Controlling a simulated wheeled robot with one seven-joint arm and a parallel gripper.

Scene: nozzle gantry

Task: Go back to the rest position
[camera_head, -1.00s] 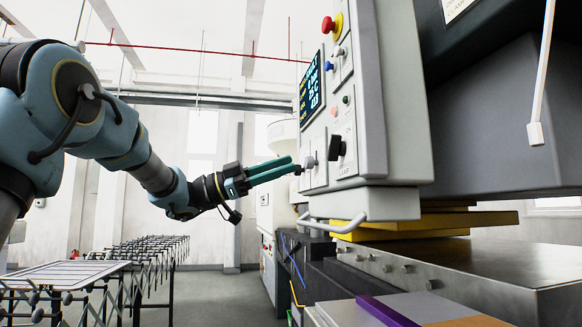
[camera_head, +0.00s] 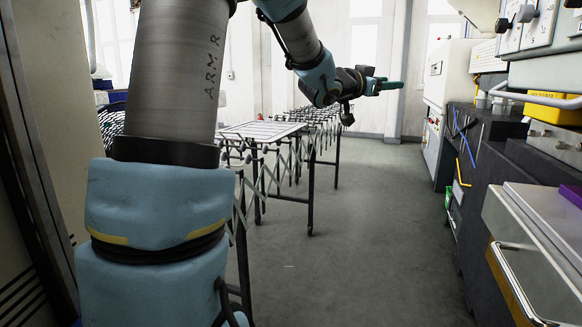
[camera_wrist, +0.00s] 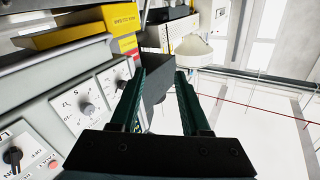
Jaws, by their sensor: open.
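My gripper (camera_head: 392,86) is stretched out to the right at the upper middle of the head view, in free air. Its green fingers point toward the machines on the right but stay well apart from them. In the wrist view my gripper (camera_wrist: 160,95) shows two green fingers spread apart with nothing between them. The control panel (camera_wrist: 85,100) with its knobs lies to the left of the fingers in the wrist view. In the head view the panel (camera_head: 528,28) is cut off at the upper right.
A roller conveyor (camera_head: 318,116) with a flat grid table (camera_head: 262,131) stands left of the aisle. A grey drawer (camera_head: 535,240) with a metal handle juts out at the lower right. A dark workbench (camera_head: 490,140) lines the right side. The grey floor (camera_head: 350,230) between is clear.

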